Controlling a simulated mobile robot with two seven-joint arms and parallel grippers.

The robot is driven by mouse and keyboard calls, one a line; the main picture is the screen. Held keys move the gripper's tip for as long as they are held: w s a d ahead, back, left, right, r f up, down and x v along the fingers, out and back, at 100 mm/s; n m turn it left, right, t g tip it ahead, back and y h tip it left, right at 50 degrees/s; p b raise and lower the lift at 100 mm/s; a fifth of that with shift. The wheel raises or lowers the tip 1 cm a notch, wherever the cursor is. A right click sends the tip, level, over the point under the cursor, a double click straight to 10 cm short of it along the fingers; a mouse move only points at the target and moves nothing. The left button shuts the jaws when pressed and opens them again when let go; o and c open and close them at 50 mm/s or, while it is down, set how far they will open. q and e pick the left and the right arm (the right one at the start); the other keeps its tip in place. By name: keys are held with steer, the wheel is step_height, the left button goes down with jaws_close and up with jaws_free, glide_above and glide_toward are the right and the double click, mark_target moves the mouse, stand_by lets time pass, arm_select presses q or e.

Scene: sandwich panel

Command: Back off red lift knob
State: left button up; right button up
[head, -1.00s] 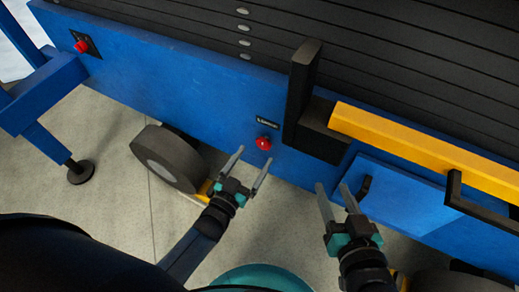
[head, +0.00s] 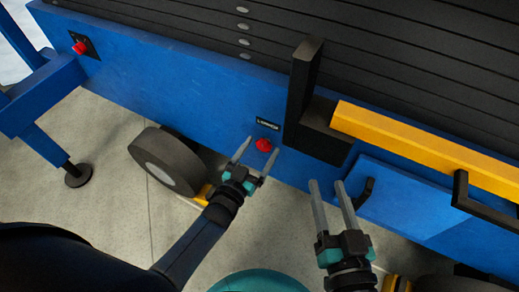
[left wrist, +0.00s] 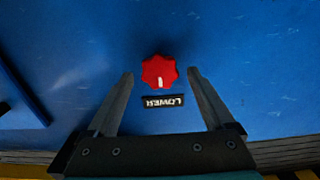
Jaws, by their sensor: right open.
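The red lobed knob (head: 263,145) is on the blue panel (head: 205,105), beside a small black label (head: 268,122). In the left wrist view the knob (left wrist: 159,71) has a white pointer mark, and the label (left wrist: 163,101) reads LOWER upside down. My left gripper (head: 263,146) is open, with its fingertips on either side of the knob in the picture. In the wrist view the knob sits clear of both fingers; I cannot tell the remaining depth to it. My right gripper (head: 325,182) is open and empty, lower right of the knob.
Another red knob (head: 79,47) is at the panel's far left. A black bracket (head: 303,90) and a yellow bar (head: 420,145) project to the right of the knob. A wheel (head: 165,161) stands below the panel. Floor (head: 105,215) is bare at lower left.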

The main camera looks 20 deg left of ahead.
arm_select(q)
steer(key=c, duration=1.2)
